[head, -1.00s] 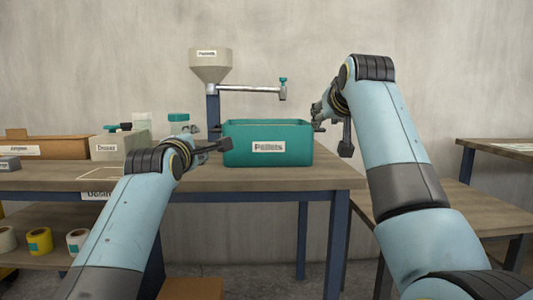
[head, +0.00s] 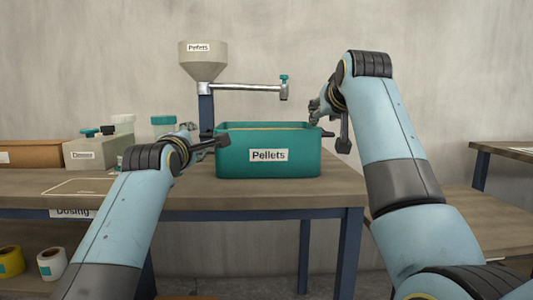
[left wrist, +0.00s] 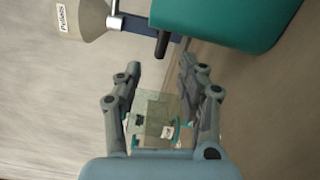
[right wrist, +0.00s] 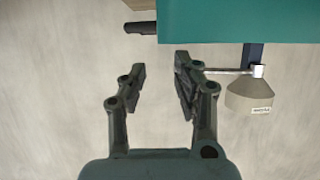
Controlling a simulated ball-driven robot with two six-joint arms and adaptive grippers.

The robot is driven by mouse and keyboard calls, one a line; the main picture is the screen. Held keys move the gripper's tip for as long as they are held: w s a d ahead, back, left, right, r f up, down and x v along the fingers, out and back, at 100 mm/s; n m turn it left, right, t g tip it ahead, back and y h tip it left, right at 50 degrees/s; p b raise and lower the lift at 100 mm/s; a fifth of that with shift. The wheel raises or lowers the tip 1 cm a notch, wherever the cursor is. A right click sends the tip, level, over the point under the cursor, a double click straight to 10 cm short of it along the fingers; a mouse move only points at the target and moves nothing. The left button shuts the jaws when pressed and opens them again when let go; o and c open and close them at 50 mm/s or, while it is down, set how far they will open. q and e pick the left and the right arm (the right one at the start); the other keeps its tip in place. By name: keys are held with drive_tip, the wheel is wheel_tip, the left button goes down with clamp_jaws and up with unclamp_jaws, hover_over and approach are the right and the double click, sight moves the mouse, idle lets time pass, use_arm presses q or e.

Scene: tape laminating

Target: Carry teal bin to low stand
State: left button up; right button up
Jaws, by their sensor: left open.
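The teal bin (head: 215,165), labelled Pellets, stands upright on the workbench (head: 190,190), with a dark handle (head: 328,134) on its right end. My left gripper (head: 220,142) is open by the bin's left end. In the left wrist view a dark handle (left wrist: 162,43) lies just beyond the empty, parted fingers (left wrist: 160,75). My right gripper (head: 330,128) is open by the bin's right end. In the right wrist view the handle (right wrist: 140,28) lies beyond its empty fingers (right wrist: 160,72). A lower wooden surface (head: 445,207), possibly the low stand, is at the right, partly hidden by my right arm.
A hopper (head: 202,60) with a metal pipe (head: 245,87) stands behind the bin. A grey box (head: 92,152), jars and a brown box (head: 25,153) are at the left. Tape rolls (head: 50,264) sit on a shelf below. Another table (head: 505,152) is at far right.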

sight(210, 131)
use_arm(q)
drive_tip(key=w, duration=1)
drive_tip(key=shift+w+d, duration=0.2)
drive_tip(key=shift+w, duration=0.15)
use_arm(e)
drive_tip(key=x, duration=1)
drive_tip(key=shift+w+a+f, duration=0.1)
drive_tip(key=shift+w+f, duration=0.05)
drive_tip(key=shift+w, duration=0.2)
use_arm(q)
drive_tip(key=c, duration=0.7)
use_arm(e)
clamp_jaws()
use_arm(q)
clamp_jaws()
